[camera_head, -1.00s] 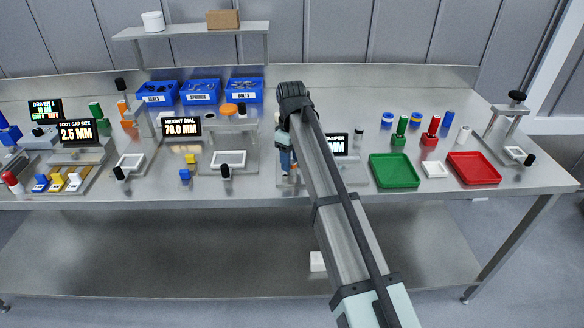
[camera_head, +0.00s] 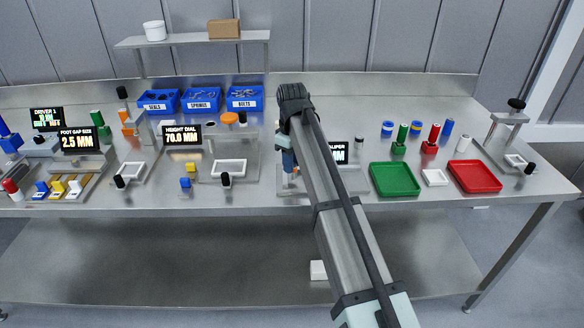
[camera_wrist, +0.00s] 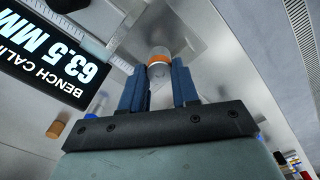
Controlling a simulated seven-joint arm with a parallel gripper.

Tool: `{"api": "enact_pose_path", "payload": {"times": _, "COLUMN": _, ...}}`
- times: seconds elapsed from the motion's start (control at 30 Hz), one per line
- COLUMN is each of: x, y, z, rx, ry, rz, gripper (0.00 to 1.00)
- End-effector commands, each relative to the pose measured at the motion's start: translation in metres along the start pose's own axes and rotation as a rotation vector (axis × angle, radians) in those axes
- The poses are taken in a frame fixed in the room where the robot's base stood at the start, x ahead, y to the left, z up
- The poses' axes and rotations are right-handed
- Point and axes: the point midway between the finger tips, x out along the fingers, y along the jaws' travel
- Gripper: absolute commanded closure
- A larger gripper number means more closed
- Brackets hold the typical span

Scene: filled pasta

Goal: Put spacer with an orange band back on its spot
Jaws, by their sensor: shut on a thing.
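The spacer with an orange band (camera_wrist: 159,58) is a pale cylinder between the blue fingertips of my gripper (camera_wrist: 158,85) in the wrist view. My gripper is shut on it. Behind it in that view are a metal scale bar and the bench caliper's display (camera_wrist: 48,52), which reads 63.5 MM. In the head view, my gripper (camera_head: 288,163) is low over the bench at the caliper, mostly behind my arm. The spacer cannot be made out there. Part of the caliper display (camera_head: 340,153) shows right of my arm.
The height dial display (camera_head: 181,135) stands left of my gripper. Blue bins (camera_head: 201,107) line the back.

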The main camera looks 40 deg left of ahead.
Motion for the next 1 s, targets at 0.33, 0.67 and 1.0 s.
{"api": "enact_pose_path", "payload": {"times": 0.33, "x": -0.060, "y": 0.001, "z": -0.001, "rx": 0.000, "ry": 0.001, "rz": 0.001, "gripper": 1.00}}
{"api": "enact_pose_path", "payload": {"times": 0.67, "x": -0.084, "y": 0.041, "z": -0.010, "rx": 0.054, "ry": 0.000, "rz": 0.000, "gripper": 1.00}}
{"api": "enact_pose_path", "payload": {"times": 1.0, "x": -0.080, "y": 0.170, "z": -0.020, "rx": 0.236, "ry": 0.000, "rz": -0.001, "gripper": 1.00}}
